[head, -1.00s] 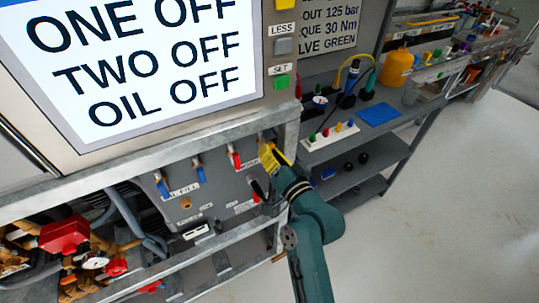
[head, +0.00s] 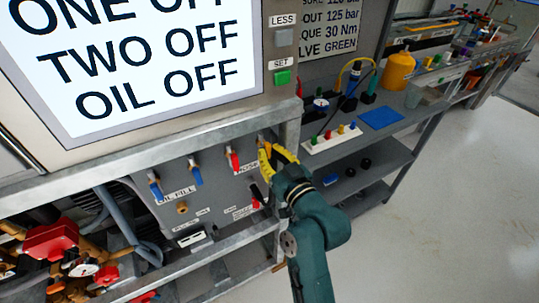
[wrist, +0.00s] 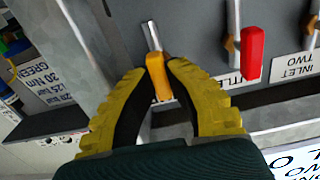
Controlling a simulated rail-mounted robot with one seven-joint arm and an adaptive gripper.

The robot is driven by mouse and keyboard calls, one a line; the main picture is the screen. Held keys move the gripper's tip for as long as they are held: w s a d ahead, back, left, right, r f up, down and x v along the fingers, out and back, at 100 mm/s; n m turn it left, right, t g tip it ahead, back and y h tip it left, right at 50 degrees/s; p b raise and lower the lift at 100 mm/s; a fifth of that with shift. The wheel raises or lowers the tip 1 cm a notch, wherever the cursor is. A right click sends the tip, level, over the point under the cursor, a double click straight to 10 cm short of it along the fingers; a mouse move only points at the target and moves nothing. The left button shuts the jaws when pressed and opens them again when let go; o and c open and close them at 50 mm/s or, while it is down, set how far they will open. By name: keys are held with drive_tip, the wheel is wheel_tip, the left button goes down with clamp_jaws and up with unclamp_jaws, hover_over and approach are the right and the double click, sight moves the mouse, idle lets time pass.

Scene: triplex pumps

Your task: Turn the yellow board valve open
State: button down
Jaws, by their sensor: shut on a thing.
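The yellow board valve's handle (wrist: 158,80) shows in the wrist view as a yellow grip on a short metal stem, tilted slightly against the grey board. My gripper (wrist: 160,66) has yellow fingers with dark inner pads, and the tips close around this handle from both sides. In the head view my gripper (head: 268,155) is at the right end of the valve board (head: 215,190), and its fingers largely hide the yellow valve there.
A red-handled valve (wrist: 252,55) is beside the yellow one. Blue-handled valves (head: 195,172) sit farther left on the board. A metal frame post (head: 290,137) stands close right of my gripper. Shelves (head: 370,150) with small parts lie beyond.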

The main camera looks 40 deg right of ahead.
drive_tip(key=shift+f, duration=0.15)
idle(0.3)
drive_tip(key=c, duration=1.1)
unclamp_jaws()
drive_tip(key=shift+o, duration=0.2)
drive_tip(key=v, duration=0.8)
